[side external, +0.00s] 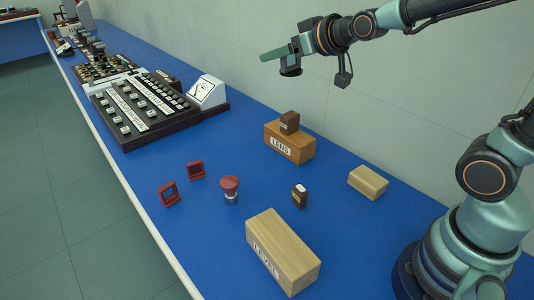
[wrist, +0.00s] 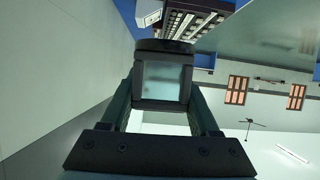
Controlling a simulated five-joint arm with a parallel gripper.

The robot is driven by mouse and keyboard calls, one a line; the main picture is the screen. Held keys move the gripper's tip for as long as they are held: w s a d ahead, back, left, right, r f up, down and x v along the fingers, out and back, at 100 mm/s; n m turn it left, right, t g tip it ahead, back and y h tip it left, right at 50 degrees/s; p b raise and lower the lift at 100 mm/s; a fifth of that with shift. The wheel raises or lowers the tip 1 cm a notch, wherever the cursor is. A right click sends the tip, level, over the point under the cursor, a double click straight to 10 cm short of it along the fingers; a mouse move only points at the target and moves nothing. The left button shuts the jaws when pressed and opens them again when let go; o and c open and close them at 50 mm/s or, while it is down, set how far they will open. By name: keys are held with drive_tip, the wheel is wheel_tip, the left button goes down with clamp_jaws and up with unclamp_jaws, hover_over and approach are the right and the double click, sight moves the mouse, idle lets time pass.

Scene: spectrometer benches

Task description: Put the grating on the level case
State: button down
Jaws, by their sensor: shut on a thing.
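My gripper (side external: 279,58) is high above the bench near the back wall. It is shut on a dark-framed piece with a pale teal pane, which looks like the grating (wrist: 163,82). In the wrist view it sits between the two fingers; in the side view only a small dark part shows at the fingertips. The level case (side external: 290,246) is a long pale wooden box at the front of the bench, its label facing the front left. Its top is bare. My gripper is well above and behind it, apart from it.
A LENS box (side external: 300,150) carries a small brown block (side external: 290,122). A control console (side external: 140,108) lies behind.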

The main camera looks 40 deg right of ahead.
drive_tip(key=w+a+f, duration=0.3)
drive_tip(key=w+f, duration=0.1)
drive_tip(key=w, duration=0.2)
drive_tip(key=n+y, duration=0.1)
drive_tip(key=y, duration=0.1)
hover_over(236, 164)
wheel_tip(236, 164, down, 6)
drive_tip(key=f, duration=0.1)
drive_tip(key=shift+r+h, duration=0.3)
drive_tip(key=shift+f, duration=0.1)
wheel_tip(236, 164, down, 19)
drive_tip(key=shift+f, duration=0.2)
drive_tip(key=shift+f, duration=0.2)
drive_tip(key=shift+c, duration=0.6)
unclamp_jaws()
